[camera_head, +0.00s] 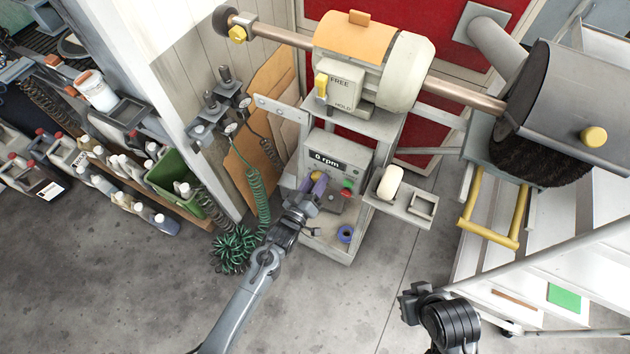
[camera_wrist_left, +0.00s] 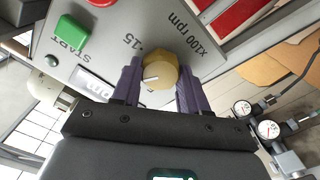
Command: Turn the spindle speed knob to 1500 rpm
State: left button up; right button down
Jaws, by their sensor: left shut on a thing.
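The spindle speed knob (camera_wrist_left: 158,70) is round and tan-yellow with a white pointer line, in the left wrist view. It sits on a grey panel marked "x100 rpm", with "15" printed near it. The pointer line points toward the picture's left, not straight at the "15". My left gripper (camera_wrist_left: 158,88) has its purple fingers on both sides of the knob, shut on it. In the head view my left gripper (camera_head: 313,186) is at the control box (camera_head: 350,158), whose display (camera_head: 325,160) reads "0 rpm". My right gripper (camera_head: 412,303) is low in the head view, away from the panel; its fingers are unclear.
A green START button (camera_wrist_left: 72,38) and a red button (camera_wrist_left: 101,2) are close to the knob. The brush machine (camera_head: 365,65) stands above the box, with a dark brush wheel (camera_head: 545,160) at right. A side tray (camera_head: 404,206) juts out. Floor in front is clear.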

pick_arm(q)
jog(key=shift+m, duration=0.3)
jog(key=m+p, duration=0.1)
jog(key=m, duration=1)
jog(key=shift+d, duration=0.15)
dwell(0.5)
jog(key=o, duration=1.1)
jog(key=shift+c, duration=0.2)
jog(key=shift+s, duration=0.2)
jog(key=p+v, duration=0.1)
jog(key=v, duration=0.9)
jog(key=shift+s+a, duration=0.2)
jog(key=shift+s, duration=0.05)
